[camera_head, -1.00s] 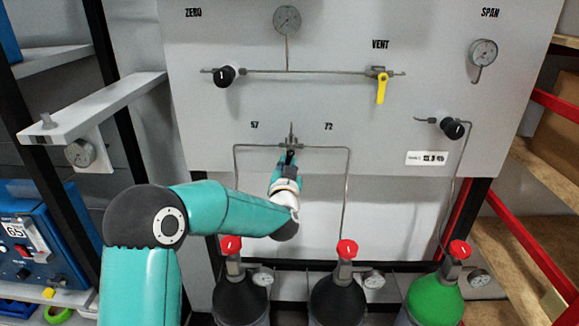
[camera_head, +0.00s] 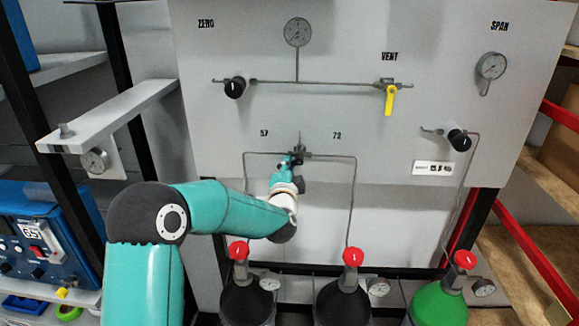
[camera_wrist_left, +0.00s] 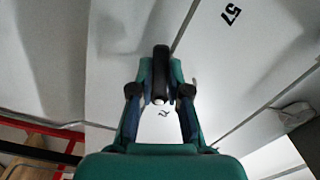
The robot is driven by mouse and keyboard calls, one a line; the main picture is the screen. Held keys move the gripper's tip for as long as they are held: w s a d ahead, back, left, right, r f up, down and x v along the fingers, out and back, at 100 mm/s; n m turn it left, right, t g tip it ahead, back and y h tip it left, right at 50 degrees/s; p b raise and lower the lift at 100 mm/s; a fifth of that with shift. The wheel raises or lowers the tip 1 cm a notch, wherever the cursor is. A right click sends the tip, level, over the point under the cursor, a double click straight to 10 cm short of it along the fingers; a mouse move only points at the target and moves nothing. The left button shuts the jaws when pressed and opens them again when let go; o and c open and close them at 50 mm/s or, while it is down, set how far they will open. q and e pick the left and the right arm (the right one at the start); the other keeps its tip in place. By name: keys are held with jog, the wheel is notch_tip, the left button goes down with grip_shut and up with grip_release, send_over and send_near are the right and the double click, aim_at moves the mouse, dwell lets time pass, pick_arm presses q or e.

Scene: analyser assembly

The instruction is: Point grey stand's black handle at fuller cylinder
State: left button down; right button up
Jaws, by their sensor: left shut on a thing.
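The valve (camera_head: 301,151) sits on the panel between the labels 57 (camera_head: 264,133) and 72 (camera_head: 337,135), where the two thin pipes meet. My left gripper (camera_head: 291,162) is just below and left of it, shut on its black handle. In the left wrist view the black handle (camera_wrist_left: 160,68) stands between the fingertips (camera_wrist_left: 160,93). In the head view the gripper hides most of the handle, so its exact direction is hard to tell. Two black cylinders (camera_head: 247,302) (camera_head: 341,302) with red caps stand below, one under each pipe. My right gripper is not in view.
A yellow VENT lever (camera_head: 390,100) hangs down at the upper right. Black knobs (camera_head: 235,87) (camera_head: 459,139) and gauges (camera_head: 298,32) (camera_head: 491,66) stick out of the panel. A green cylinder (camera_head: 439,304) stands at right. A shelf (camera_head: 110,112) juts out at left.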

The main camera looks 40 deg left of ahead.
pick_arm(q)
jog(key=shift+d+r+m+p, duration=0.1)
jog(key=shift+m+p, duration=0.15)
jog(key=shift+m, duration=0.4)
jog(key=shift+a+r+m+p, duration=0.15)
jog(key=shift+m+p, duration=0.1)
jog(key=shift+m, duration=0.45)
jog(key=shift+d+r+m+p, duration=0.15)
jog(key=shift+m+p, duration=0.1)
jog(key=shift+m, duration=0.4)
jog(key=shift+f, duration=0.1)
jog(key=c, duration=1.1)
grip_release()
jog(key=v, duration=1.2)
